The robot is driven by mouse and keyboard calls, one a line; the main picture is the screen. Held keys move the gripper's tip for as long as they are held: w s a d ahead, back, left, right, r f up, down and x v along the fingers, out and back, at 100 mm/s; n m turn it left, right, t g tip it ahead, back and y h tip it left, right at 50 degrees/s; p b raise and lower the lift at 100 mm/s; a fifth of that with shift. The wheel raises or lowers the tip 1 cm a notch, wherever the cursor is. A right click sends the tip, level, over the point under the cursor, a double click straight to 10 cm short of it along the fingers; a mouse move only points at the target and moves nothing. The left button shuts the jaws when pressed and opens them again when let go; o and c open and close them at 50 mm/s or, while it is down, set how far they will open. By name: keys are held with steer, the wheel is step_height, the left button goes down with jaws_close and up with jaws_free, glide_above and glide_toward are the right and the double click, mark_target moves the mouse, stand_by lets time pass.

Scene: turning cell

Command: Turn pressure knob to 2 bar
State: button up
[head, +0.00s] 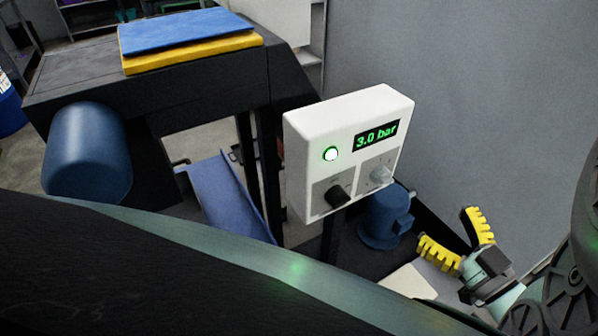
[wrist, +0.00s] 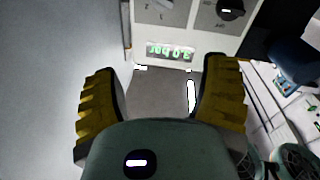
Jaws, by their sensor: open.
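A white control box (head: 300,150) shows a green display (head: 377,136) reading 3.0 bar. A light grey knob (head: 381,174) sits below the display, and a black knob (head: 338,195) is to its left. In the wrist view the box is upside down, with the display (wrist: 170,51) above the fingers. The grey knob (wrist: 165,3) is cut by the top edge, with small marks around it; the black knob (wrist: 232,9) is to its right. My gripper (head: 447,228), with yellow ribbed fingers, is open and empty, right of and below the box, apart from both knobs.
A dark bench (head: 65,80) with blue and yellow pads (head: 185,38) stands at the left. A blue cylindrical part (head: 385,218) is below the box. A grey wall (head: 470,90) stands at the right.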

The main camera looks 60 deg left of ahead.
mark_target(385, 178)
steer(key=shift+h, duration=0.4)
steer(key=a+f, duration=0.1)
steer(key=a, duration=0.4)
steer(key=w+a+f, duration=0.1)
steer(key=a, duration=0.4)
steer(key=w+a+f, duration=0.1)
steer(key=a, duration=0.4)
steer(key=shift+w+f+p, duration=0.1)
steer(key=shift+w+p, duration=0.1)
steer(key=shift+p, duration=0.2)
steer(key=shift+a+f, duration=0.1)
steer(key=shift+a, duration=0.5)
steer(key=shift+w+d, duration=0.1)
steer(key=c, duration=1.2)
